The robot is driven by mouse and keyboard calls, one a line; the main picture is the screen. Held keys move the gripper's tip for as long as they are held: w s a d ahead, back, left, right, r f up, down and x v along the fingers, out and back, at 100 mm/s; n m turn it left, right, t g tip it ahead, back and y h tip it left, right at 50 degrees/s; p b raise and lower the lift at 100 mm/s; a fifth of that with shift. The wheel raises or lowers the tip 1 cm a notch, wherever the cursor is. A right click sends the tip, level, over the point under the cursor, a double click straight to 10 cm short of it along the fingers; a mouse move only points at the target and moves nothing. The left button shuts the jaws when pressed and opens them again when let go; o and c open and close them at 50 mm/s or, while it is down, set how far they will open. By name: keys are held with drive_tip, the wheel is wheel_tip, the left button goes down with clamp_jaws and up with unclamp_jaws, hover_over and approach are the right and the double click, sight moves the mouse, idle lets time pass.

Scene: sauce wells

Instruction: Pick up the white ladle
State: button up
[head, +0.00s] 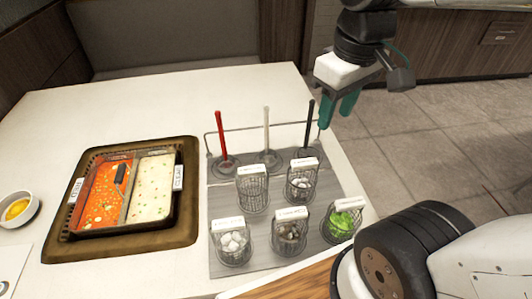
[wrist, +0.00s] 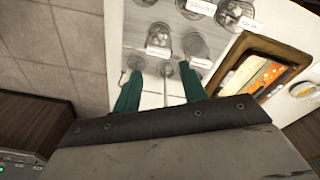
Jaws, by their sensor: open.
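The white ladle (head: 266,130) stands upright in the middle of the wire rack's back row, its round bowl at the bottom. The red ladle (head: 221,135) stands to its left and the black ladle (head: 310,125) to its right. My gripper (head: 336,112) is open and empty, fingers pointing down, up to the right of the black ladle and apart from the white one. In the wrist view, a pale thin handle (wrist: 166,84), which looks like the white ladle's, shows between the two teal fingers (wrist: 160,72); depth is hard to tell there.
Several wire baskets (head: 252,192) with white labels stand in front of the ladles on a grey board (head: 222,200). A two-part soup pot (head: 150,225) sits in a brown tray (head: 60,240) at left. A small bowl (head: 17,209) is at the far left. The counter behind is clear.

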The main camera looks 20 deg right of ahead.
drive_tip(key=w+a+f+n, duration=0.25)
drive_tip(key=w+n, duration=0.55)
drive_tip(key=w, duration=0.6)
drive_tip(key=n+g, duration=0.1)
drive_tip(key=n, duration=0.5)
hover_over(266, 123)
wheel_tip(266, 123, down, 7)
drive_tip(key=shift+d+f, duration=0.15)
drive_tip(key=shift+f, duration=0.05)
drive_tip(key=shift+w+f, duration=0.15)
drive_tip(key=shift+f, duration=0.2)
drive_tip(key=f, duration=0.7)
drive_tip(key=shift+w+f, duration=0.25)
drive_tip(key=shift+f, duration=0.05)
clamp_jaws()
